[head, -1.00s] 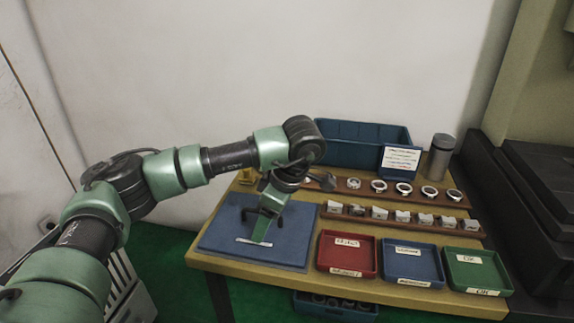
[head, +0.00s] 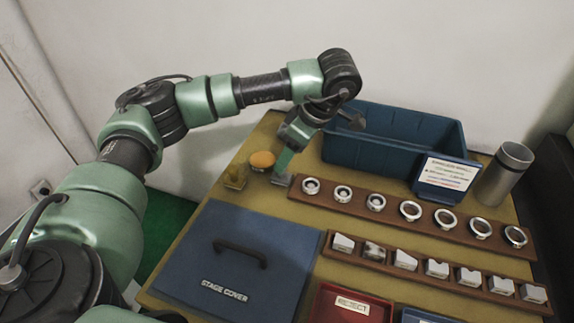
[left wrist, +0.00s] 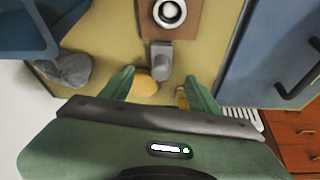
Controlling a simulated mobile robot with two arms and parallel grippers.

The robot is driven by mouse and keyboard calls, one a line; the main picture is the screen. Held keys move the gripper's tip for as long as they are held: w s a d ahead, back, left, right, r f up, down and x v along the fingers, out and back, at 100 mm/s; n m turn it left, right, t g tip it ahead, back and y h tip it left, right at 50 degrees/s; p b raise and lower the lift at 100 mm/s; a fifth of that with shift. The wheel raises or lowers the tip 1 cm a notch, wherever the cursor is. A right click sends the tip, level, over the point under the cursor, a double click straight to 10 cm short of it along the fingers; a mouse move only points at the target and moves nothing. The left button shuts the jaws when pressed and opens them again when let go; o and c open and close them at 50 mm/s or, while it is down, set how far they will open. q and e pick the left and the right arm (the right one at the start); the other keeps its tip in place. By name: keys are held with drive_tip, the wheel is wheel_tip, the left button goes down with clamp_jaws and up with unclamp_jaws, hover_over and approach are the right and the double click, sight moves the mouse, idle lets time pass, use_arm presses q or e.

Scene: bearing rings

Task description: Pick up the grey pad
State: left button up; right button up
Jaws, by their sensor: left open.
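A small grey block-like piece, seemingly the grey pad (left wrist: 161,62), lies on the yellow table at the end of the ring rack. It also shows partly in the head view (head: 281,180), right below my left gripper (head: 286,158). In the left wrist view my left gripper (left wrist: 160,76) is open and empty, with its two green fingers spread and the grey piece ahead between their lines. A crumpled grey cloth-like thing (left wrist: 66,70) lies left of the fingers, near the blue bin. My right gripper is not in view.
An orange-yellow round thing (head: 262,160) and a small yellow holder (head: 235,176) stand close beside the gripper. The ring rack (head: 392,213) and blue bin (head: 400,140) are to the right. The blue stage cover (head: 240,262) lies in front.

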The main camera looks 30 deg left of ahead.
sight(285, 179)
use_arm(q)
drive_tip(key=shift+s+a+f, duration=0.15)
drive_tip(key=shift+a+f, duration=0.05)
drive_tip(key=shift+f, duration=0.25)
drive_tip(key=shift+s+a+f, duration=0.15)
drive_tip(key=shift+a+f, duration=0.05)
drive_tip(key=shift+f, duration=0.2)
drive_tip(key=x, duration=0.4)
drive_tip(key=shift+a+f+b, duration=0.1)
drive_tip(key=shift+f+b, duration=0.25)
drive_tip(key=shift+w, duration=0.1)
clamp_jaws()
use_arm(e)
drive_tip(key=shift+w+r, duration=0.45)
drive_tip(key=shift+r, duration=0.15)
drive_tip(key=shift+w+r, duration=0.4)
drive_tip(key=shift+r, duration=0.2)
